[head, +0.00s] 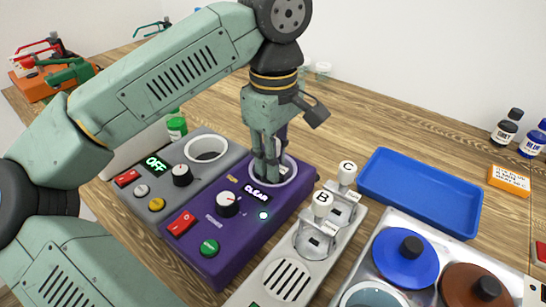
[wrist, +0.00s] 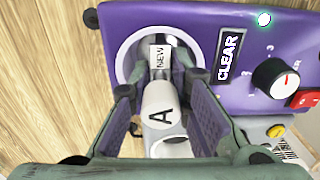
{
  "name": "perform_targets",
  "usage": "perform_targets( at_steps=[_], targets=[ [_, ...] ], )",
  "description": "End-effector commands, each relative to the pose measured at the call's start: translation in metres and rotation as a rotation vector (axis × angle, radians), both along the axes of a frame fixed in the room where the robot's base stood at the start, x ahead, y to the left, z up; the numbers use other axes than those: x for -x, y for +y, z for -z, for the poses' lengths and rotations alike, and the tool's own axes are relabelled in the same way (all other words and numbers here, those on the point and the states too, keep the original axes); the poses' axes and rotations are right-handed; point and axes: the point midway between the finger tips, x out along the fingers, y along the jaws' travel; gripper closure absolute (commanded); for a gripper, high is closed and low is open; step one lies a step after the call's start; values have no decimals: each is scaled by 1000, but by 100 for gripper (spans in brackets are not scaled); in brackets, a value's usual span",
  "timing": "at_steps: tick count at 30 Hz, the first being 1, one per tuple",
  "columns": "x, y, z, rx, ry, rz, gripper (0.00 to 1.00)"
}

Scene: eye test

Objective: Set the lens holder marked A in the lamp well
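The lens holder marked A (wrist: 162,106) shows in the wrist view as a white knob with a letter A. A white tag reading NEW (wrist: 160,57) shows beyond it, within the pale ring of the round well (wrist: 128,62) on the purple unit. My gripper (wrist: 160,85) has a finger on each side of the knob, with narrow gaps visible, and looks open around it. In the head view my gripper (head: 270,178) points down at the purple unit's well (head: 291,172) and hides most of the holder. How deep the holder sits is hidden.
The purple unit (head: 205,246) has a CLEAR display and a lit light. A grey unit (head: 140,205) showing OFF has another well. Holders B (head: 323,198) and C (head: 347,170) stand on a pale rack (head: 245,292). A blue tray (head: 425,195) lies right.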

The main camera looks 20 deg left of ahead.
Motion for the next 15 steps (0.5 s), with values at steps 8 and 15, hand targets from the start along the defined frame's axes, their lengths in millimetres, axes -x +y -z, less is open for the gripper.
perform_targets(
  at_steps=[8,15],
  targets=[
    [0,0,0,0,0,0,65],
    [0,0,0,-1,2,0,59]
  ],
)
